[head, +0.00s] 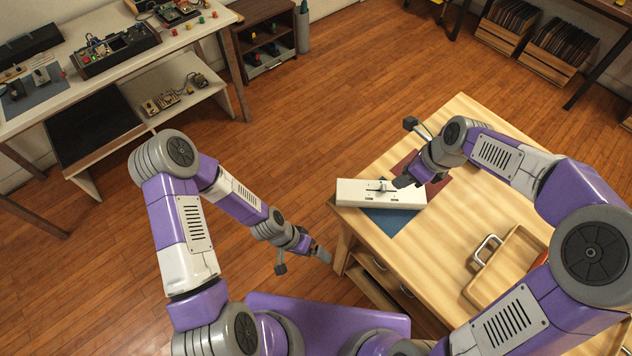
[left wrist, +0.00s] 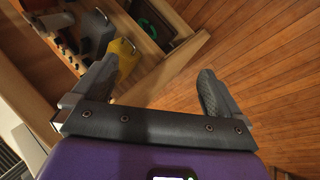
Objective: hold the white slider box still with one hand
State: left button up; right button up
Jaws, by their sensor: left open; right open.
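The white slider box (head: 358,195) lies near the left edge of the wooden table, with a dark slider on its top. It rests partly over a blue mat (head: 394,221). My right gripper (head: 404,181) is at the box's right end, close above or beside it; I cannot tell whether it touches. Its fingers are small and partly hidden in the head view. My left gripper (head: 326,257) is off the table's left side, lower in the picture and apart from the box. In the left wrist view the left gripper (left wrist: 150,92) is open with nothing between its fingers.
The wooden table (head: 470,215) carries a dark red mat (head: 438,185) and a wooden tray (head: 512,262) with a metal handle. In the left wrist view, an open drawer (left wrist: 190,48) holding several items, one yellow, is close to the left gripper. Wooden floor lies to the left.

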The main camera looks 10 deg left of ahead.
pick_arm(q)
jog(key=w+d+r+m+h, duration=0.1)
jog(key=w+r+m+h, duration=0.3)
jog(key=w+r+m, duration=0.35)
jog(key=m+t+h, duration=0.1)
jog(key=m+h, duration=0.2)
jog(key=m, duration=0.4)
send_near(339, 190)
notch_tip(339, 190, down, 2)
jog(key=d, duration=0.3)
jog(key=shift+w+x, duration=0.2)
jog(key=shift+x, duration=1.55)
jog(key=shift+w+x, duration=0.2)
jog(key=shift+x, duration=1.55)
jog(key=shift+a+f, duration=0.1)
jog(key=shift+f, duration=0.05)
jog(key=shift+c, duration=0.2)
